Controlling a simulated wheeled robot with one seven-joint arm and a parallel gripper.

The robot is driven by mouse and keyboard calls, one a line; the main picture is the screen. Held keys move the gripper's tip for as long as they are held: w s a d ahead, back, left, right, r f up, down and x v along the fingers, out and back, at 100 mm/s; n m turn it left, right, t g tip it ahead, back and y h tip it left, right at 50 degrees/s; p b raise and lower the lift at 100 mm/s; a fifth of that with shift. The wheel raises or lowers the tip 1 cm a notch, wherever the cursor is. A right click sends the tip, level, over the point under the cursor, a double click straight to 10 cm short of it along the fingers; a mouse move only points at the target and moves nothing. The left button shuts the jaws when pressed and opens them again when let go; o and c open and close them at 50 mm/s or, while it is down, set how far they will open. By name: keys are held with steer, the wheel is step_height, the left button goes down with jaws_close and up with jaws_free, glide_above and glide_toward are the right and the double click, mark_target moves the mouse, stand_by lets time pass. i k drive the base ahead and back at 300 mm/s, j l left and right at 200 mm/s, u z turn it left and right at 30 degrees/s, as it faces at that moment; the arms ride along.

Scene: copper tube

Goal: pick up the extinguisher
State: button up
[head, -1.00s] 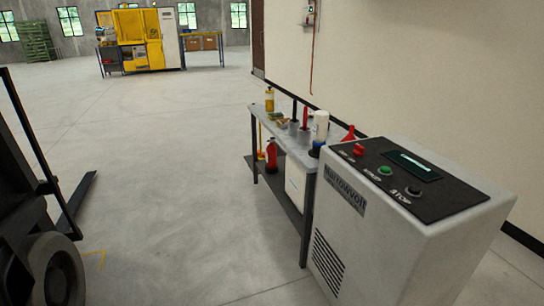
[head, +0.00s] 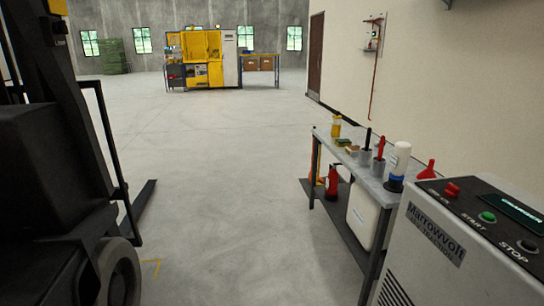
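The red extinguisher (head: 332,183) stands upright on the low dark shelf under the grey workbench, in the head view right of centre. A bench leg stands just left of it, and the bench top is above it. My gripper is not in view.
The grey bench (head: 368,176) holds bottles and cups; a white container (head: 363,217) stands below. A Marrowvolt cabinet (head: 450,240) is at the near right, a black forklift (head: 70,170) at the left. The concrete floor (head: 230,190) between is clear. A yellow machine (head: 205,60) stands far back.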

mark_target(332, 179)
steer(key=i, duration=5)
